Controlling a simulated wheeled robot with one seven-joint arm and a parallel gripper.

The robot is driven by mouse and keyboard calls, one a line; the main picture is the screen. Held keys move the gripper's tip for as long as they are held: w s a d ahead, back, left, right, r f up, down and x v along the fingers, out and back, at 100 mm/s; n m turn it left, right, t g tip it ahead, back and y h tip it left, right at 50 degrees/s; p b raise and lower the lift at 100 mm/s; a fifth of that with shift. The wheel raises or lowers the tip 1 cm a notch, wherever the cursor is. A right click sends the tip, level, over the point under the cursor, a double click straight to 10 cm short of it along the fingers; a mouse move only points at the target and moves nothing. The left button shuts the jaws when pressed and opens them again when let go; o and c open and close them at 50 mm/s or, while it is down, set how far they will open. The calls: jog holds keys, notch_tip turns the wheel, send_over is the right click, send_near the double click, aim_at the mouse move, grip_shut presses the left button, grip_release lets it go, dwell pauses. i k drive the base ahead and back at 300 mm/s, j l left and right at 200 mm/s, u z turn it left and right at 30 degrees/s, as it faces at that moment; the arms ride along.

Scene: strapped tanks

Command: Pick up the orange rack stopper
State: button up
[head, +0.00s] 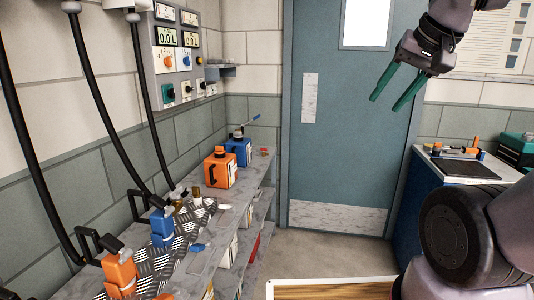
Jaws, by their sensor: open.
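I cannot tell for sure which orange thing is the rack stopper. Small orange pieces (475,143) stand on the blue cabinet's top at the right. An orange canister (220,170) stands on the left shelf, and an orange nozzle-like piece (120,272) stands at that shelf's near end. My gripper (386,104) is open and empty, with green fingers pointing down and left. It hangs high in the air before the door, well apart from all of these.
A blue canister (238,150) stands behind the orange one, and a blue nozzle-like piece (162,227) is nearer. Black hoses (98,100) hang at the left. The blue cabinet (428,195) bears a dark mat (466,168). Floor before the door (335,130) is clear.

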aim_at(219, 150)
jog(key=i+l+z, duration=0.2)
jog(key=i, duration=0.4)
jog(key=i+z, duration=0.2)
jog(key=i, duration=0.4)
jog(key=i+u, duration=0.35)
jog(key=i+l+u, duration=0.2)
jog(key=u, duration=0.15)
jog(key=i+l+u, duration=0.55)
jog(key=u, duration=0.3)
jog(key=i+l+u, duration=0.15)
jog(key=u, duration=0.35)
jog(key=l+u, duration=0.5)
jog(key=i+l+u, duration=0.1)
jog(key=l+u, duration=0.15)
jog(key=u, duration=0.2)
jog(key=l+u, duration=0.35)
jog(key=u, duration=0.15)
